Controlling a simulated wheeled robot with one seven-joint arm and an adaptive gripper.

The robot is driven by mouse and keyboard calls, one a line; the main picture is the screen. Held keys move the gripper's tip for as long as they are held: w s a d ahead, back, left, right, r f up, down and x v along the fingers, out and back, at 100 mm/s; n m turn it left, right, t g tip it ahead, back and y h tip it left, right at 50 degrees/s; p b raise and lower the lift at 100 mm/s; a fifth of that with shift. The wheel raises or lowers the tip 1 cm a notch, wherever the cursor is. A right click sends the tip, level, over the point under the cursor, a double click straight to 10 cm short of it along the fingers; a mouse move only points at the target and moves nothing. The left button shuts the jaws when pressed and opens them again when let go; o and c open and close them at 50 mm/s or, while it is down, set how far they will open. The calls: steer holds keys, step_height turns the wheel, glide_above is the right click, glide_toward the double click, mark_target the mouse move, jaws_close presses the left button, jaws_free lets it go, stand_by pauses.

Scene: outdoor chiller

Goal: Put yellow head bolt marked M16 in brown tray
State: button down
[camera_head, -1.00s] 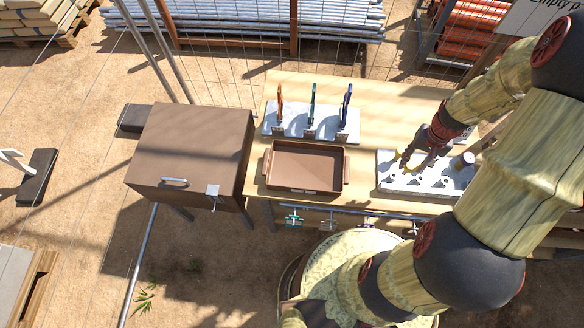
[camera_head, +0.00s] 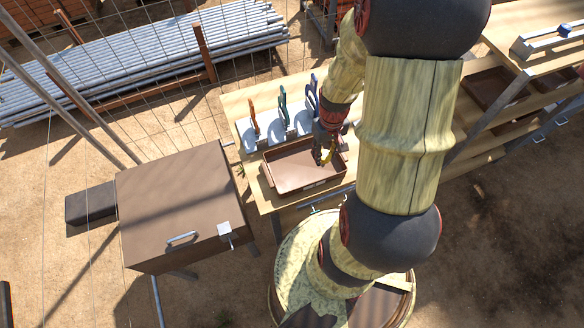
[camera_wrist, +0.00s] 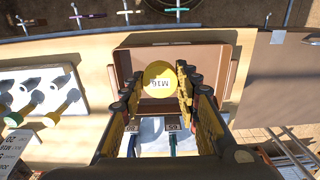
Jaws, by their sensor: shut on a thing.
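The yellow bolt head marked M16 (camera_wrist: 160,82) sits between the fingers of my gripper (camera_wrist: 158,92) in the wrist view, its marking upside down. The bolt's shank is hidden under the head. The brown tray (camera_wrist: 215,50) lies beyond and below it, with raised walls and end handles. In the head view my gripper (camera_head: 325,152) is over the right part of the brown tray (camera_head: 287,172), whose visible floor looks empty. My gripper is shut on the bolt. I cannot tell the bolt's exact height above the tray floor.
A white rack with upright tools (camera_head: 272,133) stands just behind the tray. A white bolt holder (camera_wrist: 38,92) with several other bolts is at the left in the wrist view. A brown box (camera_head: 180,205) stands left of the table. Tools hang along the table edge (camera_wrist: 80,15).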

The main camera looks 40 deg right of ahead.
steer(key=shift+w+a+f+p, duration=0.25)
steer(key=shift+w+a+f, duration=1.1)
steer(key=shift+w+f, duration=0.65)
steer(key=shift+w+a+f+p, duration=0.2)
steer(key=shift+w+a+f, duration=1.3)
steer(key=shift+f, duration=0.8)
steer(key=shift+w+a+f+p, duration=0.25)
steer(key=shift+w+a+f, duration=1)
steer(key=shift+w+f, duration=0.75)
steer(key=shift+s+f, duration=0.15)
steer(key=shift+f, duration=0.1)
steer(key=c, duration=1.4)
jaws_free()
steer(key=shift+o, duration=0.4)
